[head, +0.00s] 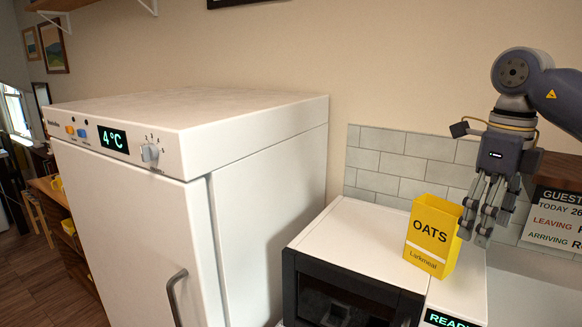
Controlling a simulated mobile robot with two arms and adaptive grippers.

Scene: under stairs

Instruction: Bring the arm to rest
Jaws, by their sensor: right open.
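My right gripper (483,221) hangs from the right arm at the right of the head view, fingers pointing down. It is open and holds nothing that I can see. Its fingers are just right of a yellow oats box (432,237) and overlap its right edge in the picture; I cannot tell whether they touch it. The box stands upright on the white top of a microwave-like appliance (352,240). My left gripper is not in view.
A large white fridge (265,175) showing 4°C fills the left and middle. Grey wall tiles (385,160) are behind the appliance. A guest sign (555,218) hangs at the right edge. A wooden shelf unit (50,190) stands far left beside open floor.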

